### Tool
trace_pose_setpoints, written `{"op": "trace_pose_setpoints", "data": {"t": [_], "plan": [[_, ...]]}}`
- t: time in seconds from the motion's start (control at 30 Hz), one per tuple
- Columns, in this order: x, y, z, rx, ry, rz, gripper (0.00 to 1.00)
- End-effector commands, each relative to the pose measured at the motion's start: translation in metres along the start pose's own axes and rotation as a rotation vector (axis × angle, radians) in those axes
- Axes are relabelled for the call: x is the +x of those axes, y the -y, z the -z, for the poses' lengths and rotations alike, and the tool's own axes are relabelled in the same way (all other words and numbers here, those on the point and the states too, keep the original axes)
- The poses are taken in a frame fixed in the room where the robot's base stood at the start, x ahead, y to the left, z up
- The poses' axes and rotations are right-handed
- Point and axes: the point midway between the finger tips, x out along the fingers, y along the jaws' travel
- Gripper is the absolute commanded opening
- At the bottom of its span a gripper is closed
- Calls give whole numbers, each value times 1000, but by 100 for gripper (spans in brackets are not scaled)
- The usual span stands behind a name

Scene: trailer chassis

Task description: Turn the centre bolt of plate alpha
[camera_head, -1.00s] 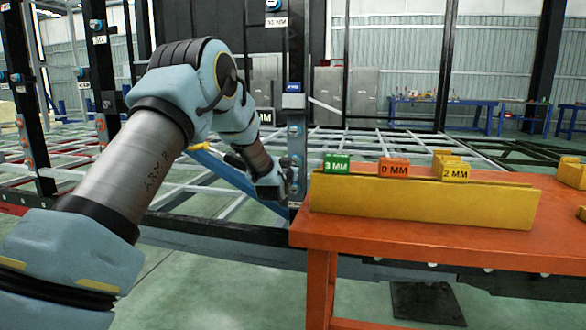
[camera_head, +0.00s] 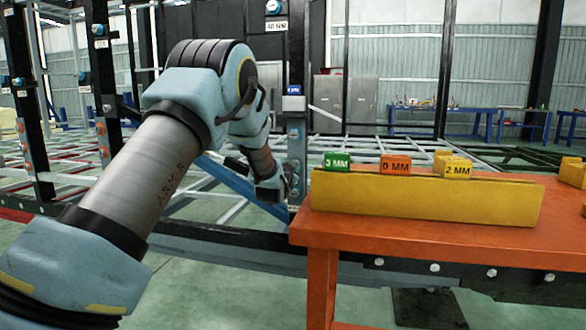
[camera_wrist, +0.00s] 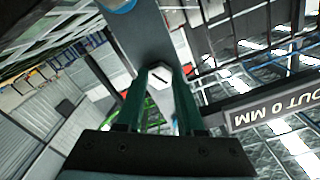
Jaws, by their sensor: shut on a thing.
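The plate (camera_wrist: 140,35) also shows in the wrist view. My gripper (camera_head: 288,186) is at the lower part of this post. In the wrist view its two green-dark fingers (camera_wrist: 160,88) are shut on the centre bolt (camera_wrist: 159,75), a pale head with a dark mark, one finger on each side. In the head view my wrist hides the bolt.
The orange table (camera_head: 450,270) holds a yellow rack (camera_head: 420,200) with green 3 MM (camera_head: 338,162), orange 0 MM (camera_head: 395,165) and yellow 2 MM (camera_head: 457,168) blocks, close right of my gripper. An "OUT 0 MM" sign (camera_wrist: 265,108) shows in the wrist view. Dark posts with bolts (camera_head: 100,90) stand left.

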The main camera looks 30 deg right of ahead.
Motion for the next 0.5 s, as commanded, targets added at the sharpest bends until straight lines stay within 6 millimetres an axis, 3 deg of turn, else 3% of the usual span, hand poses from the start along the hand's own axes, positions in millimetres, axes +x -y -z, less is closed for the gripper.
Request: {"op": "trace_pose_setpoints", "data": {"t": [0.27, 0.3, 0.5], "plan": [[-1, -3, -4, 0, 7, -5, 0], [-1, -2, -4, 0, 7, -5, 39], [-1, -2, -2, -1, 4, -3, 62]]}}
